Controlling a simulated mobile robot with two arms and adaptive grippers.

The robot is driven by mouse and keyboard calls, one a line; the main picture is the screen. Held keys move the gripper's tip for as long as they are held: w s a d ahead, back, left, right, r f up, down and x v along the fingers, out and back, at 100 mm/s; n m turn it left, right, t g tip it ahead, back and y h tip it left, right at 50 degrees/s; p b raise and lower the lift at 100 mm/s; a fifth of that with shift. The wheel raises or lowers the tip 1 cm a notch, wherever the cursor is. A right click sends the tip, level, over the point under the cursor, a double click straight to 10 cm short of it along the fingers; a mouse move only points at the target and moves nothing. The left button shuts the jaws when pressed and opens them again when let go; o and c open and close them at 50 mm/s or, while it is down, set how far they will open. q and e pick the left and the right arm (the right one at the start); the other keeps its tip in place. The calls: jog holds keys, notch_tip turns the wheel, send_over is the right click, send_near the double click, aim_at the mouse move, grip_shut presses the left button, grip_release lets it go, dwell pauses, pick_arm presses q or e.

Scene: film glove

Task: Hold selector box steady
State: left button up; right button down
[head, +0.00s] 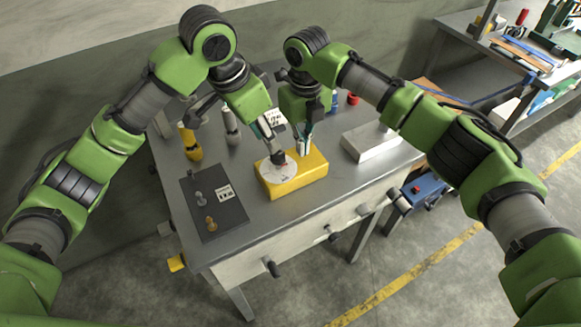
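The selector box (310,178) is a yellow block on the grey metal worktable, in the middle of the head view. A round white dial plate (275,172) lies on the left part of its top. My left gripper (275,158) points down at the dial, its tips at or just above it. My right gripper (303,148) points down at the back edge of the box, to the right of the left gripper. The two grippers are close together. Whether their fingers are open or shut, or touch the box, is too small to tell.
A dark mat (228,215) with a grey and an orange knob-like piece lies left of the box. A yellow tool (191,144) and a grey tool (231,127) stand behind. A pale metal block (368,143) sits at right. The table's front edge (300,218) is close to the box.

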jog(key=shift+f, duration=0.15)
jog(key=shift+f, duration=0.75)
jog(key=shift+f, duration=0.2)
jog(key=shift+s+f, duration=0.2)
jog(key=shift+f, duration=0.15)
dwell(1.6)
